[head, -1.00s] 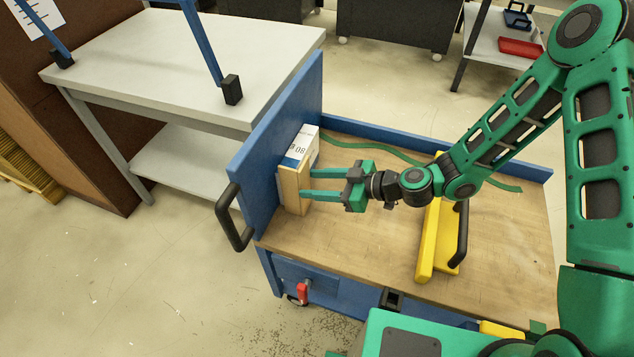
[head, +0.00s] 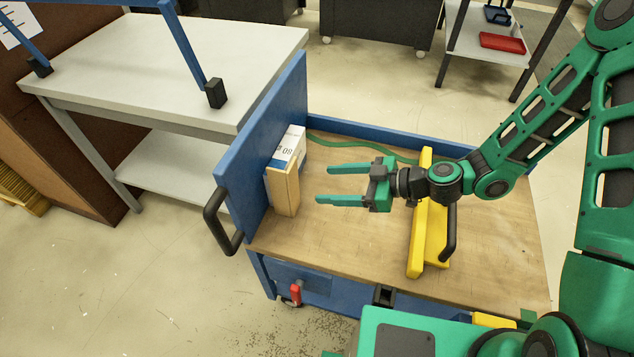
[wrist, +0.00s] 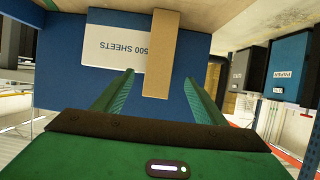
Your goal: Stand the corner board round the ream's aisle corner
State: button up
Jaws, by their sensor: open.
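The ream (head: 291,147) is a white and blue box standing on the cart deck against the blue end panel. In the wrist view its "500 SHEETS" label (wrist: 112,47) appears upside down. The tan corner board (head: 286,192) stands upright at the ream's near corner, against it, and covers its near side in the head view. In the wrist view the corner board (wrist: 162,52) is a straight strip across one end of the ream. My gripper (head: 324,185) is open and empty, its fingers pointing at the board with a clear gap between.
The blue end panel (head: 262,140) with a black handle (head: 219,220) closes the cart's left end. A yellow piece with a black handle (head: 428,225) lies on the deck under my arm. A green strap (head: 350,147) lies along the back. The wooden deck (head: 350,235) is bare in front.

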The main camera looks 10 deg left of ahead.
jog(key=shift+v, duration=1.85)
jog(key=shift+d, duration=0.1)
jog(key=s+d+r+m+h, duration=0.2)
jog(key=d+m+h, duration=0.25)
jog(key=d, duration=0.95)
jog(key=s+d+r+m+h, duration=0.15)
jog(key=d+m+h, duration=0.35)
jog(key=d, duration=0.9)
jog(key=s+d+r+m+g+h, duration=0.1)
jog(key=s+d+r+m+h, duration=0.3)
jog(key=s+d+r+m, duration=0.9)
jog(key=s+d+m, duration=0.1)
jog(key=s+d, duration=0.2)
jog(key=shift+r, duration=0.4)
jog(key=shift+s+d, duration=0.15)
